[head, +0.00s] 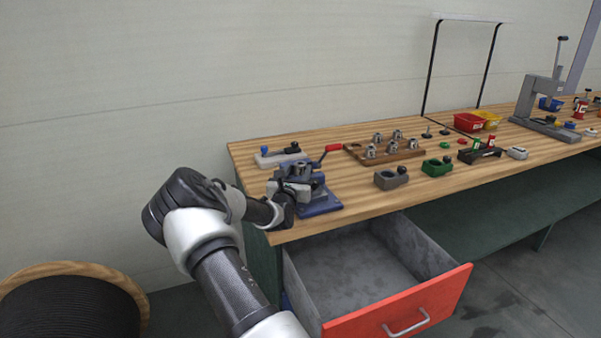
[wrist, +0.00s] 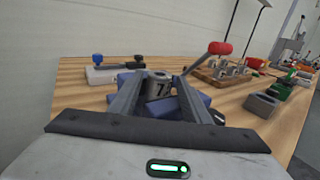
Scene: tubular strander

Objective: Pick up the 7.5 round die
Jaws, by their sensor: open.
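A grey round die (wrist: 158,83) marked with a "7" and partly cut-off characters shows between my fingers in the wrist view. It sits at the blue vise (head: 322,206), whose base also shows in the wrist view (wrist: 198,98). My gripper (wrist: 159,80) is open, with one finger on each side of the die; I cannot tell whether they touch it. In the head view my gripper (head: 290,192) is at the vise, and its fingers are hard to make out there. The lower part of the die is hidden.
The vise's red-handled lever (head: 332,148) rises beside my gripper. A wooden rack (head: 410,154) with several round dies stands behind to the right. Grey (head: 388,181) and green (head: 433,168) blocks stand right of the vise. An open red-fronted drawer (head: 365,322) juts out below the bench.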

